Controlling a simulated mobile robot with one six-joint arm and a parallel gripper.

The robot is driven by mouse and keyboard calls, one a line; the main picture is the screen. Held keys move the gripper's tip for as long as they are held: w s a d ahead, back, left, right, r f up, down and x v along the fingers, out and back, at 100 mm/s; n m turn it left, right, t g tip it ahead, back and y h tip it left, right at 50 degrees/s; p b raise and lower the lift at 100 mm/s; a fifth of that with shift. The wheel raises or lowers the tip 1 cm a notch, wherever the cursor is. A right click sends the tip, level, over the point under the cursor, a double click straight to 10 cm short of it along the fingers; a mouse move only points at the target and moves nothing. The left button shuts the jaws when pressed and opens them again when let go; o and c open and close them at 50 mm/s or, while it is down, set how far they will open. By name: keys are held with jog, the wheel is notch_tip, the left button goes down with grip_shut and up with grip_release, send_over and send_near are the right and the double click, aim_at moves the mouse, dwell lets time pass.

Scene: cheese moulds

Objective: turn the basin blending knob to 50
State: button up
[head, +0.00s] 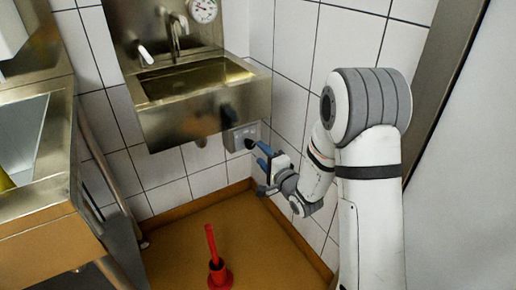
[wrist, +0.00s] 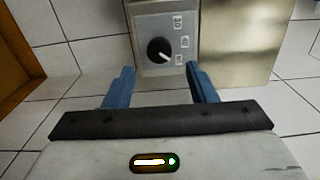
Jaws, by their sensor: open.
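The blending knob (wrist: 159,50) is a round black dial with a white pointer line on a grey control box (wrist: 150,22). In the head view the box (head: 243,134) sits on the wall below the steel basin (head: 199,96). My gripper (wrist: 161,80) is open, its blue fingers spread on either side of the knob and apart from it. It also shows beside the box in the head view (head: 257,155).
A tap (head: 174,38) and a dial gauge (head: 203,9) are above the basin. A red object (head: 219,272) with an upright handle stands on the brown floor (head: 180,245). A steel counter (head: 45,205) is at the left. The tiled wall is close behind my gripper.

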aim_at(251, 145)
jog(key=v, duration=0.3)
jog(key=w+a+n+b, duration=0.1)
jog(key=w+n+b, duration=0.1)
jog(key=n, duration=0.4)
jog(key=w+a+n+b, duration=0.2)
jog(key=n, duration=0.4)
jog(key=w+a+n+b, duration=0.2)
jog(key=n, duration=0.5)
jog(key=shift+w+a+r+b, duration=0.15)
jog(key=shift+w+b, duration=0.2)
jog(key=shift+w, duration=0.05)
jog(key=shift+c, duration=0.4)
